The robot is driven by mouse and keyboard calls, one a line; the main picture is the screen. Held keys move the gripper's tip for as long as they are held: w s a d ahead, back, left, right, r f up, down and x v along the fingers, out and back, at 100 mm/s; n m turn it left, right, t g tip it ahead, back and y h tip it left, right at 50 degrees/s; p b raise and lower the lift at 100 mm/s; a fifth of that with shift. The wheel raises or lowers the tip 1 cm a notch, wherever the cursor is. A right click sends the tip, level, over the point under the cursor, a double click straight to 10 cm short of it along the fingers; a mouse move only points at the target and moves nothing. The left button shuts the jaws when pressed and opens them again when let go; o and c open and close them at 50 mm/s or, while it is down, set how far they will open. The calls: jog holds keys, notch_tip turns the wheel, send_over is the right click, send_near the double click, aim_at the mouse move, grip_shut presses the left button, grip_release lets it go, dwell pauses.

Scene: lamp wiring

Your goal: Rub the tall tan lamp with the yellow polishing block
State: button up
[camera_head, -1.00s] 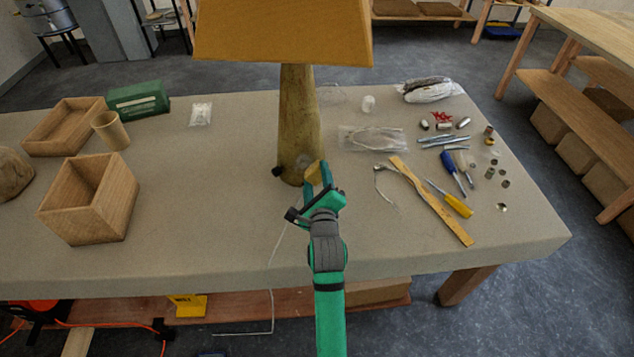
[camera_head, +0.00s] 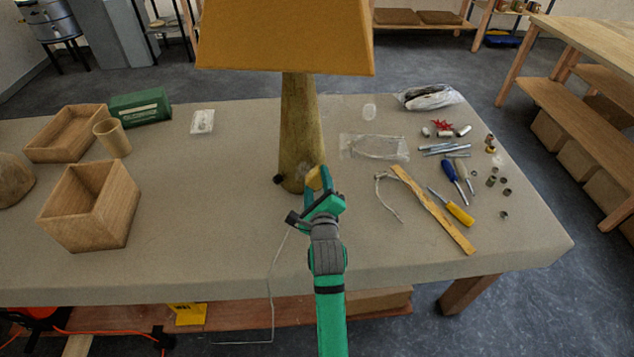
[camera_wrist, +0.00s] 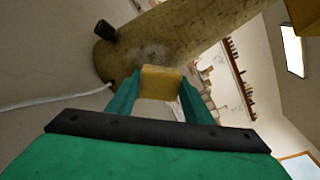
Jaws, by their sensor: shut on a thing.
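The tall tan lamp (camera_head: 300,125) stands upright on the table, with a wide orange-tan shade (camera_head: 285,38) on top. A dark knob (camera_head: 279,179) sticks out at the left of its base. My gripper (camera_head: 317,184) is shut on the yellow polishing block (camera_wrist: 161,80), right at the front of the lamp's lower body. In the wrist view the block lies between both fingertips, against or very close to the lamp (camera_wrist: 180,40); I cannot tell if it touches. A paler, whitish patch (camera_wrist: 150,54) shows on the lamp beside the block.
A white cord (camera_wrist: 60,102) runs from the lamp base over the table's front edge. Right of the lamp lie a bagged wire (camera_head: 375,147), a wooden strip (camera_head: 432,208), screwdrivers (camera_head: 459,211) and small metal parts. Wooden boxes (camera_head: 90,205) and a cup stand left. Table (camera_head: 190,230) front-left is clear.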

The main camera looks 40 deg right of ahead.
jog(key=shift+x, duration=0.85)
jog(key=shift+a, duration=0.1)
jog(key=shift+w+a, duration=0.65)
jog(key=shift+a, duration=0.35)
jog(key=shift+w+a, duration=0.6)
jog(key=shift+a, duration=0.35)
jog(key=shift+w+a, duration=0.65)
jog(key=shift+a, duration=0.35)
jog(key=shift+a, duration=0.1)
jog(key=shift+s+d, duration=0.55)
jog(key=shift+d, duration=0.25)
jog(key=shift+s+d, duration=0.55)
jog(key=shift+d, duration=0.25)
jog(key=shift+s+d, duration=0.4)
jog(key=shift+d, duration=0.4)
jog(key=shift+s+d, duration=0.4)
jog(key=shift+d, duration=0.35)
jog(key=shift+s+a+f, duration=0.1)
jog(key=shift+f, duration=0.3)
jog(key=shift+w+a, duration=0.65)
jog(key=shift+a, duration=0.35)
jog(key=shift+w+a, duration=0.65)
jog(key=shift+a, duration=0.35)
jog(key=shift+w+a, duration=0.65)
jog(key=shift+a, duration=0.35)
